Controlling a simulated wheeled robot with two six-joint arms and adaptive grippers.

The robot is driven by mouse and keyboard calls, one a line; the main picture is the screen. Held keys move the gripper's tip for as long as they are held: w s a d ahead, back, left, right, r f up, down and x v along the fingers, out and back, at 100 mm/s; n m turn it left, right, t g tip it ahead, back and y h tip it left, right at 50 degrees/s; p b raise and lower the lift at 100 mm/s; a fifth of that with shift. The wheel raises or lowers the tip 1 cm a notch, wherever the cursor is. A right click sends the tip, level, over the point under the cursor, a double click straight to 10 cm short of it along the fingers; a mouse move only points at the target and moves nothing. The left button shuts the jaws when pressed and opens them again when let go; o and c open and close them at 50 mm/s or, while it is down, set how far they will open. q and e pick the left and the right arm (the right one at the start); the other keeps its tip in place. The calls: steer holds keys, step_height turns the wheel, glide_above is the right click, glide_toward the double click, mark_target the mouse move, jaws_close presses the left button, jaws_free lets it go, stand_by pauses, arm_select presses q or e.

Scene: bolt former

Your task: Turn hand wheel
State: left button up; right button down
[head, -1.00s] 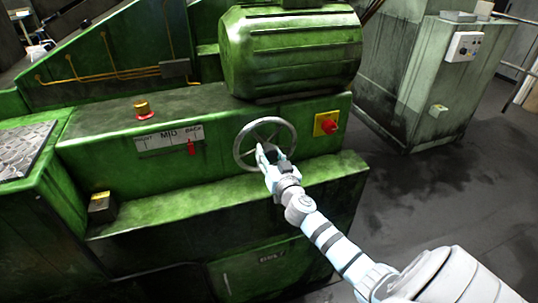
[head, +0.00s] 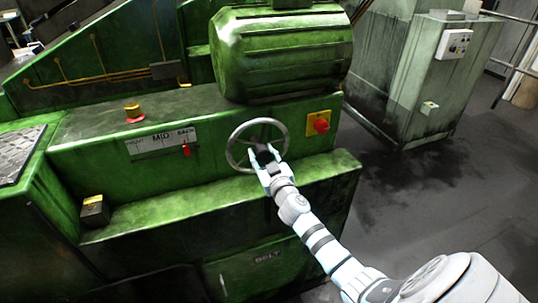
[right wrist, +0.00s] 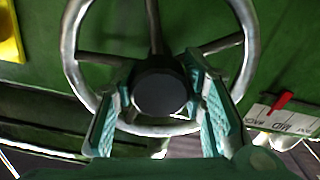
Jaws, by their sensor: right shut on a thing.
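The hand wheel (head: 229,150) is a grey metal ring with spokes on the front of the green machine. My right gripper (head: 266,162) reaches it from the lower right and is shut on a dark knob at the wheel. In the right wrist view, the round black knob (right wrist: 160,92) sits between the two greenish finger pads. The wheel's ring and spokes show behind the knob, partly hidden by it and the fingers. My left gripper is not in view.
A red switch on a yellow plate (head: 318,123) is right of the wheel. A scale with a red pointer (head: 186,150) is left of it. A green ribbed motor cover (head: 282,55) overhangs above. A grey-green cabinet (head: 425,85) stands right, with open floor before it.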

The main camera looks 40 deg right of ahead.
steer(key=n, duration=0.6)
steer(key=shift+d+r+n, duration=0.1)
steer(key=shift+n, duration=0.2)
steer(key=n+p, duration=0.1)
steer(key=n, duration=0.5)
stand_by(0.3)
steer(key=c, duration=1)
jaws_free()
steer(key=shift+s, duration=0.1)
steer(key=v, duration=1.2)
